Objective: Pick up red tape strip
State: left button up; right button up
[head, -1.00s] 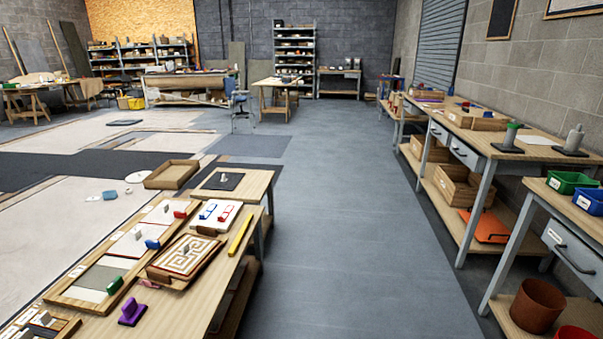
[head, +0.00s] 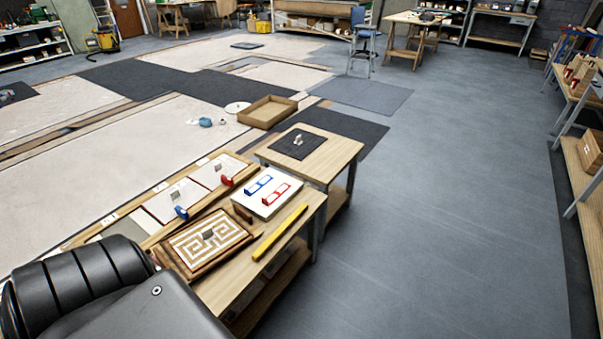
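A small red strip (head: 276,195) lies on a white card (head: 262,207) on the wooden workbench, to the right of a similar blue strip (head: 258,185). Whether the red strip is tape cannot be told at this size. Another small red piece (head: 227,181) stands on the wooden-framed panel (head: 208,186) to the left. A black part of my own arm fills the lower left corner and covers the near left of the bench. Neither gripper shows in the head view.
A maze-patterned board (head: 188,243) and a yellow bar (head: 280,232) lie near the white card. A black mat (head: 297,139) with a small object lies on the adjoining table. A cardboard tray (head: 252,113) is beyond. Open grey floor (head: 450,220) lies to the right.

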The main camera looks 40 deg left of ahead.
aim_at(277, 192)
jog(key=i, duration=3.9)
jog(key=u, duration=3.1)
